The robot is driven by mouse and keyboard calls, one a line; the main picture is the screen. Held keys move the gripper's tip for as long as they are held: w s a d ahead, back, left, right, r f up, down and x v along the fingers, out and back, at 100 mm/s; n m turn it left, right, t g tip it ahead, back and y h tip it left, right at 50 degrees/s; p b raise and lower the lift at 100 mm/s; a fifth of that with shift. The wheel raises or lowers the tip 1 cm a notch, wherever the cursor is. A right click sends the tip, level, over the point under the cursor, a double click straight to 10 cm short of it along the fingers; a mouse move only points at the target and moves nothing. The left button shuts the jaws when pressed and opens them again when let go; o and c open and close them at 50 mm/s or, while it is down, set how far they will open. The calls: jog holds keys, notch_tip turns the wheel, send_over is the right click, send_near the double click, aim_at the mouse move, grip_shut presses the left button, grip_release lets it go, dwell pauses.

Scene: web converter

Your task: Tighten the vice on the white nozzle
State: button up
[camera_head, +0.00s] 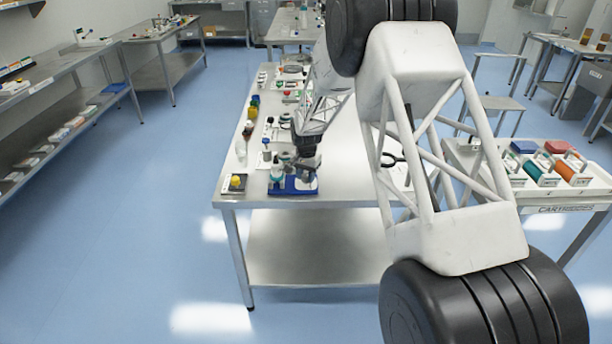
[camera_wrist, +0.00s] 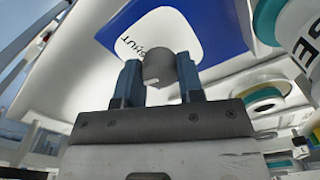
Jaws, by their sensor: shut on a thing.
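The vice with its blue base (camera_head: 293,186) stands at the near left part of the steel table in the head view. My gripper (camera_head: 306,164) is right over it and hides much of it. In the wrist view, the two blue-grey fingers of my gripper (camera_wrist: 160,82) are shut on a grey rounded knob (camera_wrist: 158,58). Behind the knob lies a blue plate (camera_wrist: 205,22) with a white patch (camera_wrist: 168,38) whose dark lettering seems to read SHUT. I cannot make out the white nozzle for certain in either view.
A small tray with a yellow-topped item (camera_head: 235,183) sits just left of the vice. Bottles and small parts line the table's left edge, including a white bottle (camera_head: 241,149). A cartridge rack (camera_head: 562,196) stands at the right. The floor on the left is clear.

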aim_at(306, 175)
dwell(0.3)
jog(key=o, duration=0.9)
jog(key=shift+r, duration=0.1)
jog(key=shift+r, duration=3.8)
